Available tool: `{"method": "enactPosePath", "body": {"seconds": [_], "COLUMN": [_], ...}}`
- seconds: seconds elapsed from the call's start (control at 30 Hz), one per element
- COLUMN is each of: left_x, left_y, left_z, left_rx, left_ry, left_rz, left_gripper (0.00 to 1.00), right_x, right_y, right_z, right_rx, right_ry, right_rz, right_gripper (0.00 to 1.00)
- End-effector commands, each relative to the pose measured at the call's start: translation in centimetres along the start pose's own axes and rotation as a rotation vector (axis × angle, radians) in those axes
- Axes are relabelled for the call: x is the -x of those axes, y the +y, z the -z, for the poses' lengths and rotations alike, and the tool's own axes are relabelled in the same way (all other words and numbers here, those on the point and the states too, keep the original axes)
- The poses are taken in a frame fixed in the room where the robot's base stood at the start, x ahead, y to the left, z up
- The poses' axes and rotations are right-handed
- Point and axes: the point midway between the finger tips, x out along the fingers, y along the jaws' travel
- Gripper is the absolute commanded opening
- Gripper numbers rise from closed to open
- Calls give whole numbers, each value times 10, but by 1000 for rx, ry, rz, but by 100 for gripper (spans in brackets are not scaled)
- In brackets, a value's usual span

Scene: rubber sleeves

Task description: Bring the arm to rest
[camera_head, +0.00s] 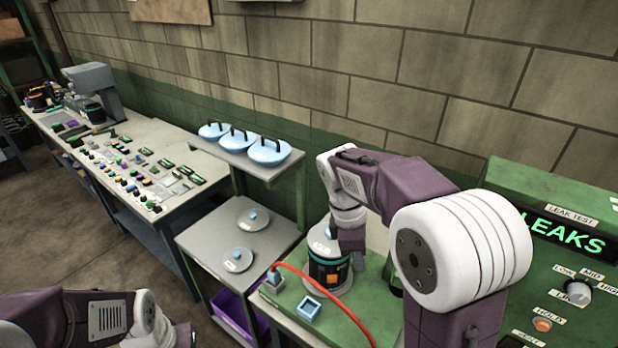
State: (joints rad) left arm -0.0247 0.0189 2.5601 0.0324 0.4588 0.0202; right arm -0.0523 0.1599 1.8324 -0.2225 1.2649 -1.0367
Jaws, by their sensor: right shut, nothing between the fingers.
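My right arm reaches in from the lower right, bends over at the top, and its wrist points down. My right gripper (357,262) is shut and empty. It is at the upper right side of a dark canister with a pale lid and base (322,272); I cannot tell whether they touch. My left arm lies low along the bottom left edge. Only a dark end piece of my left gripper (184,335) shows, and its fingers are cut off by the frame.
The canister stands on a green plate beside a red hose (343,308) and a small blue-topped block (309,308). A green leak-test panel (545,250) reading "LEAKS" stands right. Blue lidded pans (268,150) sit on a shelf. Two grey discs (238,259) lie on the table left.

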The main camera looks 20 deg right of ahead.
Motion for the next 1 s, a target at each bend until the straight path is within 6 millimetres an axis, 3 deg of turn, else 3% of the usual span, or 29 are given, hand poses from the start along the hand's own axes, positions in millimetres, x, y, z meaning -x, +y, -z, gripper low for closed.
{"method": "enactPosePath", "body": {"seconds": [0.07,0.17,0.3,0.4,0.5,0.6,0.7,1.0], "left_x": [-8,-43,-111,-142,-150,-140,-140,-140], "left_y": [0,-1,-2,-3,-3,-3,-3,-3], "left_z": [-1,-4,-12,-15,-16,-14,-14,-14], "left_rx": [0,0,0,0,0,0,0,0], "left_ry": [0,0,-1,-1,-1,0,1,0], "left_rz": [0,0,0,0,0,0,0,0], "left_gripper": [53,53,53,53,53,53,53,53], "right_x": [-8,-40,-142,-208,-248,-253,-251,-250], "right_y": [0,-2,-46,-76,-99,-102,-88,-83], "right_z": [2,7,22,41,57,64,72,74], "right_rx": [-1,-7,-73,-321,-675,-957,-1128,-1196], "right_ry": [0,3,26,94,173,238,300,314], "right_rz": [0,-4,75,97,110,111,95,95], "right_gripper": [0,0,0,0,0,0,0,0]}}
